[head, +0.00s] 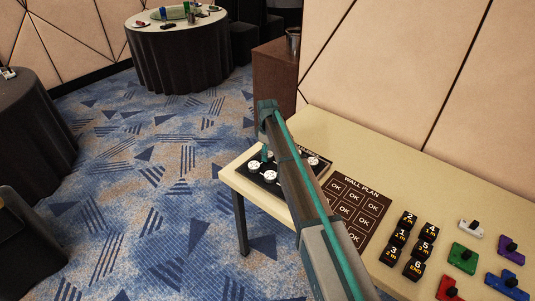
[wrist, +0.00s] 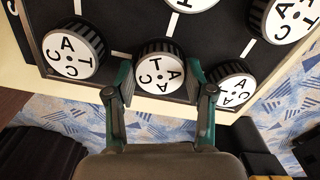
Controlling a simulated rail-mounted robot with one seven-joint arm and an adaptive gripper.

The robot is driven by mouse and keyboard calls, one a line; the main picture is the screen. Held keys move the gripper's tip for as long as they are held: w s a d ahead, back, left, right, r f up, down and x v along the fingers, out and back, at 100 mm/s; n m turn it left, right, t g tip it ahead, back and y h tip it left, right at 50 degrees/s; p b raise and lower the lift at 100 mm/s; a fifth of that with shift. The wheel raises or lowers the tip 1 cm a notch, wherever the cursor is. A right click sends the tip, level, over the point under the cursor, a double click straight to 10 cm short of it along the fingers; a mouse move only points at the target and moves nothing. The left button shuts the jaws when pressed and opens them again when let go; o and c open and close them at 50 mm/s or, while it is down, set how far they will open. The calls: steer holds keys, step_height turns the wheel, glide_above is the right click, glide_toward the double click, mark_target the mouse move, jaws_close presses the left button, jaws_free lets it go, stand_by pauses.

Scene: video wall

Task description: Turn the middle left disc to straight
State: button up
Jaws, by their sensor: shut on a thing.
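A black panel (head: 295,187) with white-faced round discs lies at the left end of the cream table, partly hidden by my arm. In the wrist view, my gripper (wrist: 160,82) has its two teal fingers on either side of a disc (wrist: 158,75) with a dark ridged rim, and is shut on it. Letters T, A and C show on its white face. A white line runs on the panel above it. Another lettered disc (wrist: 70,55) is to its left and one (wrist: 233,88) to its right.
More discs (wrist: 290,18) sit farther up the panel in the wrist view. A brown WALL PLAN card (head: 357,208), black numbered blocks (head: 412,242) and coloured pieces (head: 463,257) lie on the table (head: 405,160). Carpeted floor (head: 150,190) is open left of the table.

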steer(key=n, duration=0.6)
steer(key=shift+n+b, duration=0.3)
steer(key=n, duration=0.6)
stand_by(0.4)
steer(key=o, duration=1.2)
steer(key=shift+c, duration=0.2)
step_height(320, 180, up, 12)
